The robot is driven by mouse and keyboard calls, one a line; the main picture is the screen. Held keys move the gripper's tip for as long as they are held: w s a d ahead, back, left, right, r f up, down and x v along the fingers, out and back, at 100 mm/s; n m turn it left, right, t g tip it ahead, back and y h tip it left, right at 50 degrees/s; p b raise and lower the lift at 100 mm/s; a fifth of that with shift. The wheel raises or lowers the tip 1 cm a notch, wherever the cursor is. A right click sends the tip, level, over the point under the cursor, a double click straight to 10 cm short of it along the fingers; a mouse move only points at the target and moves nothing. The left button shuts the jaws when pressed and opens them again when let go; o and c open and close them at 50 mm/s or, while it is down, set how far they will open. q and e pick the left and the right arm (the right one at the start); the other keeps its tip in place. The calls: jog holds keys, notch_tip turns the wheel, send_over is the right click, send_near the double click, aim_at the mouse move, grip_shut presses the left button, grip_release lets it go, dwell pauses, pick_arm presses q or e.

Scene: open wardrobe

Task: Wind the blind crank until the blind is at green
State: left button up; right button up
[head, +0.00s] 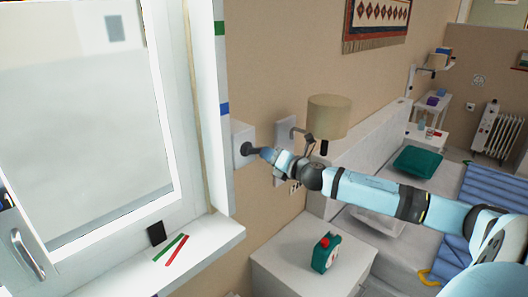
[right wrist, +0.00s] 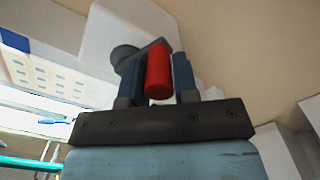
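The blind crank's white box (head: 242,146) is on the wall right of the window, with a dark round hub (head: 247,149). My right gripper (head: 266,154) reaches it from the right. In the right wrist view, the crank's red handle (right wrist: 159,70) sits between the two dark fingers of my right gripper (right wrist: 158,75), which close against both sides of it. The white strip beside the window has a green mark (head: 219,28) high up and a blue mark (head: 224,109) lower. I cannot make out the blind's lower edge. My left gripper is out of view.
The window sill (head: 205,245) holds a green strip (head: 170,249), a red strip (head: 177,250) and a small black item (head: 156,233). A wall lamp (head: 328,115) is close behind my right arm.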

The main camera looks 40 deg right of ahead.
jog(key=shift+a+f, duration=0.2)
jog(key=shift+f, duration=0.2)
jog(key=shift+a+f, duration=0.55)
jog(key=shift+f, duration=0.1)
jog(key=shift+s+a+f, duration=0.1)
jog(key=shift+a+f, duration=0.2)
jog(key=shift+a, duration=0.45)
jog(key=shift+o, duration=0.2)
jog(key=shift+a+r, duration=0.1)
jog(key=shift+a, duration=0.05)
